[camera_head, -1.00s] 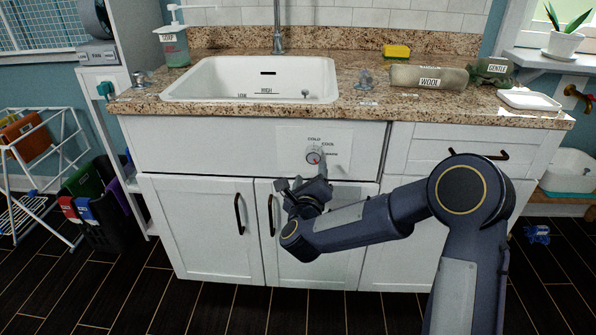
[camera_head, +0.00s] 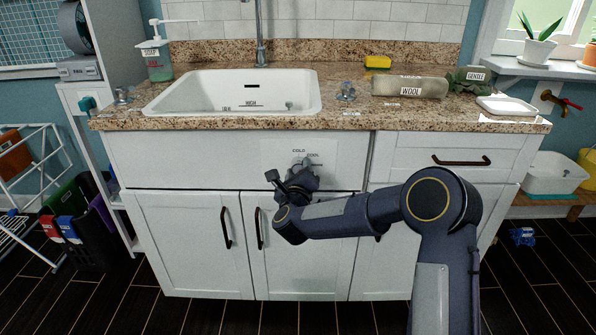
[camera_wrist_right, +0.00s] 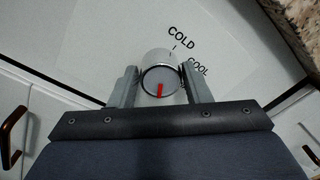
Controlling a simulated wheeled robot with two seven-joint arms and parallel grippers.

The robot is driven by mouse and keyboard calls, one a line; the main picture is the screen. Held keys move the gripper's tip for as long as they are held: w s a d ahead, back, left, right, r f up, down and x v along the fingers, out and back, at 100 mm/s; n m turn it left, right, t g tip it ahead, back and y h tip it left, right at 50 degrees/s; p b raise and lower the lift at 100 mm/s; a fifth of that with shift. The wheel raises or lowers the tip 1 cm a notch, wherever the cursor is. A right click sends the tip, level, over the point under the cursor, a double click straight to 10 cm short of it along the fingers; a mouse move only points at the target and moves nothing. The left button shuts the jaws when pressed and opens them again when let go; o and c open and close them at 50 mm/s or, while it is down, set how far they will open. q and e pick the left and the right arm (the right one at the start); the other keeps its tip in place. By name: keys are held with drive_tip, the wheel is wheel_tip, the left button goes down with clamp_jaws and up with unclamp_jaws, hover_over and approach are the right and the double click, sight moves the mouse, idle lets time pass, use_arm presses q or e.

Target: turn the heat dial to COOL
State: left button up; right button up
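The heat dial (camera_wrist_right: 160,80) is a round silver knob with a grey face and a red mark, on the white front below the sink. The mark lies in the lower half of its face in the right wrist view. The labels COLD (camera_wrist_right: 182,40) and COOL (camera_wrist_right: 198,69) are printed above and to the right of the knob. My right gripper (camera_wrist_right: 160,74) is open, with one finger on each side of the dial; contact cannot be told. In the head view the right gripper (camera_head: 302,172) covers much of the dial. My left gripper is not in view.
The granite counter (camera_head: 230,122) with the white sink (camera_head: 155,107) juts out above the dial. Cabinet doors with black handles (camera_head: 225,228) lie below. A drawer (camera_head: 410,150) is to the right. The floor in front is clear.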

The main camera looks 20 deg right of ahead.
drive_tip(key=c, duration=0.5)
drive_tip(key=shift+c, duration=0.2)
drive_tip(key=n+b, duration=0.3)
drive_tip(key=n, duration=0.5)
drive_tip(key=shift+a, duration=0.1)
drive_tip(key=n, duration=0.9)
drive_tip(key=n+p, duration=0.1)
drive_tip(key=n, duration=0.2)
drive_tip(key=shift+f+t+y, duration=0.2)
drive_tip(key=shift+t+y, duration=0.1)
drive_tip(key=shift+y, duration=0.1)
drive_tip(key=shift+n, duration=0.3)
